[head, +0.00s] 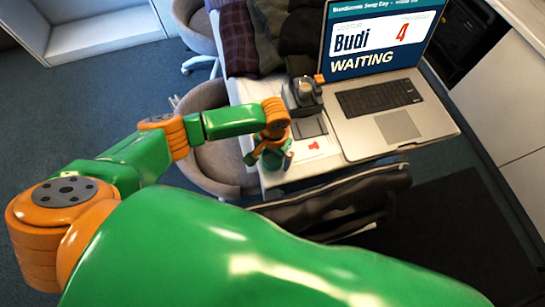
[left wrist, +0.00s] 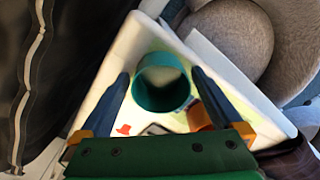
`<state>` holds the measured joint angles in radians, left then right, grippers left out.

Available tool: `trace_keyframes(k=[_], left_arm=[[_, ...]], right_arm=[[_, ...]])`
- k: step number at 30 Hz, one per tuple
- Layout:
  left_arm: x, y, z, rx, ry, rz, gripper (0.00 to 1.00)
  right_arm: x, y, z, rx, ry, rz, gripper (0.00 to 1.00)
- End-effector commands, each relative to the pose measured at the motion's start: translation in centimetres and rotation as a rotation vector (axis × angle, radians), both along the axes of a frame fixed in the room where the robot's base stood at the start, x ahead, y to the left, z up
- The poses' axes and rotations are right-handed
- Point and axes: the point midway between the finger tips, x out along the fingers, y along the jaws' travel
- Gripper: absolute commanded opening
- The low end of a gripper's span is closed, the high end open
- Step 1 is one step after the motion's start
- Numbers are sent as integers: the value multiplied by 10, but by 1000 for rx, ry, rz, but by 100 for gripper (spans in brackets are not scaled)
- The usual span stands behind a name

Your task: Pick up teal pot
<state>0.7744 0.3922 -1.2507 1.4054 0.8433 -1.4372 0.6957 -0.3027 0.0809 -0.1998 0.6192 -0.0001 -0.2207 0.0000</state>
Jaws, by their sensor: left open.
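The teal pot (left wrist: 161,84) is a round open-topped cup in the left wrist view, with a pale inside, on the corner of a white table (left wrist: 118,68). My left gripper (left wrist: 160,74) is open, with its two dark blue fingers on either side of the pot. I cannot tell whether either finger touches it. In the head view my left gripper (head: 270,152) points down over the near left corner of the table, and the arm and gripper hide most of the pot there. My right gripper is not in view.
An open laptop (head: 397,122) stands right of the gripper, with a dark device (head: 303,96) and a black pad (head: 310,127) between. A paper with a red mark (head: 314,147) lies close by. A beige chair (head: 215,160) and a black bag (head: 340,205) flank the table corner.

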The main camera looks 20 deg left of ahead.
Motion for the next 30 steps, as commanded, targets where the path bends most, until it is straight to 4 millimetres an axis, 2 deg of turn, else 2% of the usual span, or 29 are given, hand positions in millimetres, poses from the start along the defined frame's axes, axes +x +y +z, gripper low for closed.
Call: trace_keyframes(k=[4,12,13,20,23,27,30], left_arm=[[0,0,0,0,0,0,100],[0,0,1,0,0,0,27],[0,0,1,0,0,0,22],[0,0,2,0,0,0,21],[1,0,9,-1,-2,1,21],[2,-3,36,-4,-5,-2,21],[2,-27,61,-8,-5,-5,21]], right_arm=[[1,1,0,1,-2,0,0],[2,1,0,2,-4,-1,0],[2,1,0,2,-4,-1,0],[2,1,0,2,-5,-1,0],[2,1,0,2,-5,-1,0],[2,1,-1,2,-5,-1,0],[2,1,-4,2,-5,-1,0]])
